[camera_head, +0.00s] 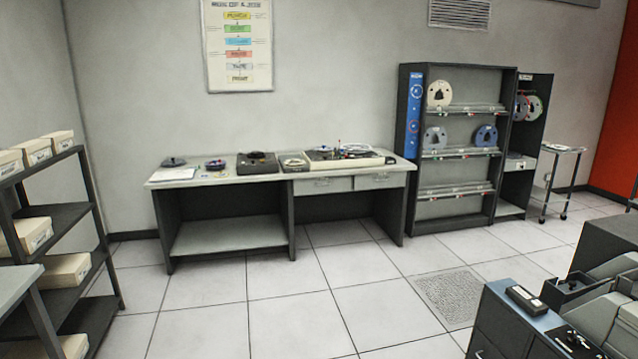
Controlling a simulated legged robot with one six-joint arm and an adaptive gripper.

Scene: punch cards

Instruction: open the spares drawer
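A grey workbench (225,181) stands against the back wall. Two light drawers sit side by side under the right part of its top: a left drawer (323,186) and a right drawer (380,181). Both look shut. Their small front labels are too small to read, so I cannot tell which one is the spares drawer. My gripper is not in view.
The tiled floor (290,325) before the bench is clear, with a perforated tile (450,297) at right. A rack (410,150) holding reels stands right of the bench. Shelves with boxes (62,215) stand at left, a dark cabinet (500,325) at lower right.

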